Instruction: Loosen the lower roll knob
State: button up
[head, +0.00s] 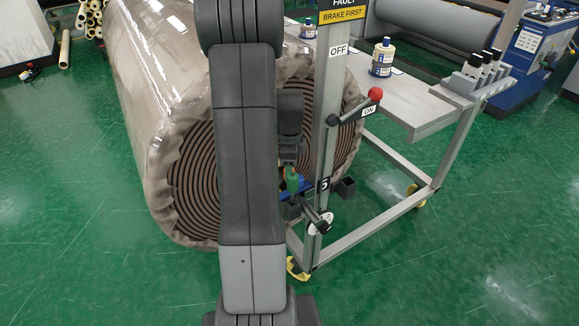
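A black handled knob (313,212) with a white dial plate (320,222) sits low on the upright post (325,130) of the metal frame; I take it for the lower roll knob. Its handle lies at a slant across the post. My gripper (289,160) hangs behind my large arm link, left of the post and above the knob, apart from it. Its fingers are small, dark and partly hidden, so I cannot tell whether they are open.
A large wrapped roll (150,100) lies close behind and left of the post. A brake lever (355,108) with a red ball end sticks out right, at the ON label. A grey bench (405,98) carries bottles. Green floor is open at right and front.

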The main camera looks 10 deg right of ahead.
notch_tip(320, 180, up, 14)
dwell(0.5)
jog(key=shift+f, duration=0.1)
